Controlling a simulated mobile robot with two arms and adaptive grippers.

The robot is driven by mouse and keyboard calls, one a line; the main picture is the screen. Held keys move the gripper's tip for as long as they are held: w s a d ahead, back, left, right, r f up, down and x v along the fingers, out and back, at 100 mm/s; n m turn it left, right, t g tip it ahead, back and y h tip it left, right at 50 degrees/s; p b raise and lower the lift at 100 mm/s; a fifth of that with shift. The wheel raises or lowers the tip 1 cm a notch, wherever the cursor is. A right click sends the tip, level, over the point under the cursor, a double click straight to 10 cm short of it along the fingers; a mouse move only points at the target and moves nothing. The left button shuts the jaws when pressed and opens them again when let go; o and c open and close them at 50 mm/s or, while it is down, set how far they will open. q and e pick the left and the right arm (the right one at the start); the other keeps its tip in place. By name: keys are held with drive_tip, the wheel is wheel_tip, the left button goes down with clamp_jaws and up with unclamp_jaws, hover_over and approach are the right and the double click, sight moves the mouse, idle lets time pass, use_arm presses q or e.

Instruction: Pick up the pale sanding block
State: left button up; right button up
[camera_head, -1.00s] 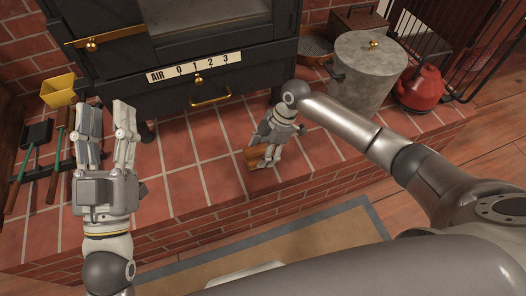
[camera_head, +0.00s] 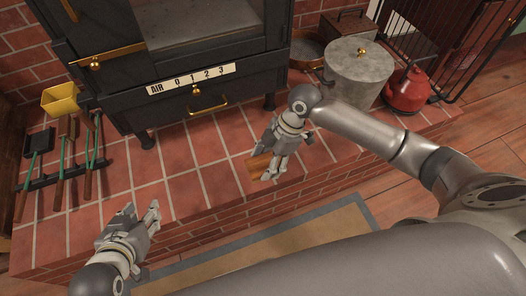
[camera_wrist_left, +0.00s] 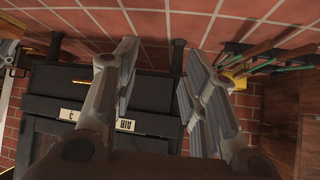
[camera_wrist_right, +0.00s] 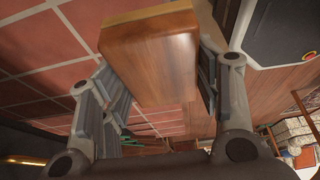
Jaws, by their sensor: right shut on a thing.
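The sanding block (camera_head: 257,166) shows as a small orange-brown wooden piece at my right gripper in the head view. In the right wrist view the block (camera_wrist_right: 152,62) is large, with smooth wood and a lighter strip along its far edge. My right gripper (camera_head: 268,168) is shut on it, one finger on each side, over the front part of the brick hearth. I cannot tell whether the block touches the tiles. My left gripper (camera_head: 142,209) is open and empty at the hearth's front edge; its fingers stand apart in the left wrist view (camera_wrist_left: 158,75).
A black stove (camera_head: 180,60) with a brass handle stands behind. A lidded grey pot (camera_head: 358,75) and a red kettle (camera_head: 407,90) are at right. Green-handled tools (camera_head: 62,165) and a yellow container (camera_head: 60,97) are at left. The tiles between the tools and the block are clear.

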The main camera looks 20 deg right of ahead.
use_arm(q)
drive_tip(key=s+a+f+g+y+p, duration=0.1)
drive_tip(key=s+a+f+g, duration=0.2)
drive_tip(key=s, duration=0.7)
drive_tip(key=shift+s+a+f+g+p, duration=0.15)
drive_tip(key=shift+f+g+p, duration=0.3)
drive_tip(key=shift+g, duration=0.85)
use_arm(e)
drive_tip(key=s+r, duration=0.3)
drive_tip(key=s, duration=0.3)
drive_tip(key=shift+s, duration=0.2)
